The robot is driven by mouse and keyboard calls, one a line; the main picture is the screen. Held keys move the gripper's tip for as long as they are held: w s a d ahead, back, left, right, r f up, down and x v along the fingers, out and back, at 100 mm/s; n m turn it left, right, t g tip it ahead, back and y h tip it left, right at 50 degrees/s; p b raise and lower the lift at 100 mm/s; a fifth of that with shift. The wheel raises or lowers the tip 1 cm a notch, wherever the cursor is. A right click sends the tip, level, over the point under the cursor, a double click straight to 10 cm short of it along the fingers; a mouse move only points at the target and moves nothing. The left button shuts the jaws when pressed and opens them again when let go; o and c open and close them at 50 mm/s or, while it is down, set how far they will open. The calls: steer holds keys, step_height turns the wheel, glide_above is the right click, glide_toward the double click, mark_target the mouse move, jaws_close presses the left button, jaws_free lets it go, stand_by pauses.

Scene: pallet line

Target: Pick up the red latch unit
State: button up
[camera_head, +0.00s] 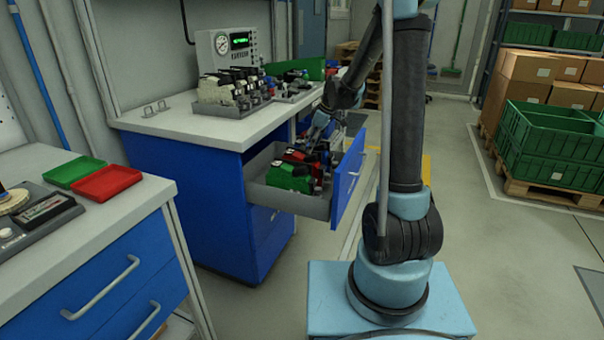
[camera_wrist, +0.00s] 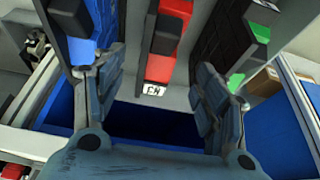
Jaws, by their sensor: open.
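The red latch unit (camera_wrist: 158,68) lies in the open drawer, seen in the wrist view between my gripper's spread fingers. It has black parts and a white label at its near end. It also shows partly in the head view (camera_head: 294,156), with my gripper over it. My gripper (camera_wrist: 155,92) is open and empty, with one finger on each side of the red unit in the picture. I cannot tell whether either finger touches it. In the head view my gripper (camera_head: 318,138) is small and partly merges with the dark parts in the drawer.
A green unit (camera_head: 288,178) lies beside the red one in the grey drawer (camera_head: 300,205). A blue unit (camera_wrist: 82,50) is on the other side. The blue drawer front (camera_head: 349,178) stands pulled out from the workbench. More units stand on the bench top (camera_head: 185,125).

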steer(key=shift+d+x, duration=0.15)
steer(key=shift+x, duration=2.95)
steer(key=shift+d+x, duration=0.15)
steer(key=shift+x, duration=2.95)
steer(key=shift+f, duration=0.1)
steer(key=c, duration=1.4)
